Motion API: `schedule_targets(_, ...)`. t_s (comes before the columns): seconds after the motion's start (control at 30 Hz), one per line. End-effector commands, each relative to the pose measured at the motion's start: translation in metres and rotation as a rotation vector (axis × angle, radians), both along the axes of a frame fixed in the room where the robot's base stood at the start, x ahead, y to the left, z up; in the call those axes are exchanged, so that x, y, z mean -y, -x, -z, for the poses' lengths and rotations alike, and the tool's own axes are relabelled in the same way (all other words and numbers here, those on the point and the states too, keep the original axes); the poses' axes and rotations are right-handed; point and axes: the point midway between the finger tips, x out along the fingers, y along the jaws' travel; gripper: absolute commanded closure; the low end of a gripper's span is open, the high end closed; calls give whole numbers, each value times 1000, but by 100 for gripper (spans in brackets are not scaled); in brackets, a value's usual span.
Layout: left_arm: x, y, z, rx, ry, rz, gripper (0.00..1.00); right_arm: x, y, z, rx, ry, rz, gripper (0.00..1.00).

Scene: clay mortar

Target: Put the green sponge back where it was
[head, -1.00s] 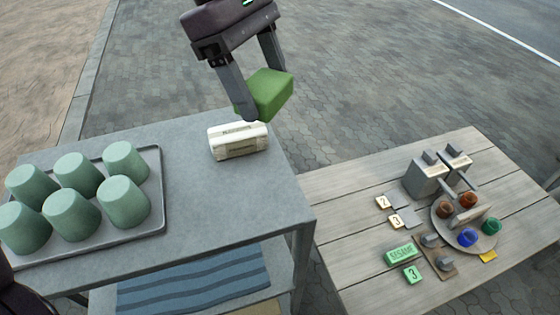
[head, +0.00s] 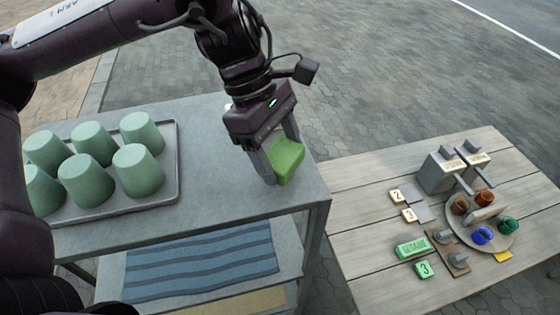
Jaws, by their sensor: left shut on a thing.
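The green sponge (head: 288,160) is between the fingers of my left gripper (head: 279,162), which is shut on it. The gripper points down over the right part of the grey cart top (head: 215,190). Whether the sponge touches the cart top or hangs just above it, I cannot tell. The white box with a printed label seen earlier on the cart top is hidden now behind my left gripper and arm. My right gripper is not in view.
A grey tray (head: 172,190) with several upturned pale green cups (head: 138,170) stands on the cart's left. A striped blue cloth (head: 200,262) lies on the shelf below. A wooden table (head: 370,220) at right holds small boxes, signs (head: 412,247) and a round board (head: 505,240) with coloured pots.

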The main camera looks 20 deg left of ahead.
Motion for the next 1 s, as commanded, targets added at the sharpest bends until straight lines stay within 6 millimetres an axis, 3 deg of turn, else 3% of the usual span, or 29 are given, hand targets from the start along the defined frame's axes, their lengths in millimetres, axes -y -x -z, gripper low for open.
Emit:
schedule_targets(0.1, 0, 1, 18, -6, 1, -1, 51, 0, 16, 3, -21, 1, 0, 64)
schedule_targets(0.23, 0, 0, 26, -4, 1, -1, 51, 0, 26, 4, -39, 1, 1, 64)
schedule_targets(0.6, 0, 0, 31, -1, 0, -1, 51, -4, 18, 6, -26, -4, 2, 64)
schedule_targets(0.63, 0, 0, 30, -1, 0, -1, 31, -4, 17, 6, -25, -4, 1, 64)
schedule_targets(0.8, 0, 0, 29, -1, 0, -1, 11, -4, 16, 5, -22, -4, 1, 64)
schedule_targets(1.0, 0, 0, 29, -1, 0, -1, 11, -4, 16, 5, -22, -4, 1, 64)
